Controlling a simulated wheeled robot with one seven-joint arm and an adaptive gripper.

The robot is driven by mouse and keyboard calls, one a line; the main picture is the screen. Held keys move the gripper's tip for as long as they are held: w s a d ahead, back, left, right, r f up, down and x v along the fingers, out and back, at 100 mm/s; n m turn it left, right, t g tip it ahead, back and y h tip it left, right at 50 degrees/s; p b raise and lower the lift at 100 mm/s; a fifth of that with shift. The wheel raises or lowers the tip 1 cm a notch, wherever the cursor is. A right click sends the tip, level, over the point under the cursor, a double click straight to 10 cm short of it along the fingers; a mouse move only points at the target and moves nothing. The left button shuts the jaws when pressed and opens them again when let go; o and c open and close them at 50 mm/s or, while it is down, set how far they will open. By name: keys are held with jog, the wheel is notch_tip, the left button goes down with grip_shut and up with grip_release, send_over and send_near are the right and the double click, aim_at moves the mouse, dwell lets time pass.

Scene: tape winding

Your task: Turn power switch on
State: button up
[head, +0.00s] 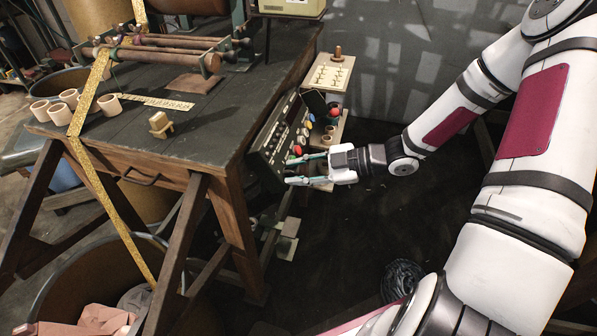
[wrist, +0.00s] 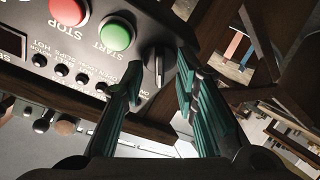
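The power switch is a dark rotary knob (wrist: 158,66) with a light pointer line, on the lower part of the control panel (wrist: 135,20). "ON" lettering shows beside it in the wrist view. My gripper (wrist: 160,82) is open, with one teal finger on each side of the knob in that view; I cannot tell whether either touches it. In the head view, my gripper (head: 290,170) is at the lower front of the control panel (head: 268,140), which is fixed beside the table. The knob cannot be made out there.
A green START button (wrist: 117,34) and a red STOP button (wrist: 69,10) sit close to the knob. The wooden table (head: 190,135) with rollers, tape and several small cups stands left of my gripper. The floor (head: 340,225) below my gripper is clear.

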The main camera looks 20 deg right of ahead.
grip_shut()
jog(key=shift+r+m+p, duration=0.1)
jog(key=shift+m+p, duration=0.3)
jog(key=shift+p, duration=0.15)
jog(key=shift+r+m+t+p, duration=0.1)
jog(key=shift+m+t+p, duration=0.3)
jog(key=shift+m+p, duration=0.75)
jog(key=m+t+p, duration=0.1)
jog(key=m+p, duration=0.2)
jog(key=m, duration=0.1)
jog(key=shift+h, duration=0.3)
jog(key=m+h+p, duration=0.1)
jog(key=m+p, duration=0.2)
jog(key=m, duration=0.2)
jog(key=shift+t+p, duration=0.3)
jog(key=shift+t, duration=0.1)
jog(key=shift+m+h+p, duration=0.3)
jog(key=shift+m+p, duration=0.5)
jog(key=shift+m, duration=0.85)
jog(key=shift+f+m+t, duration=0.2)
jog(key=shift+m+t, duration=0.1)
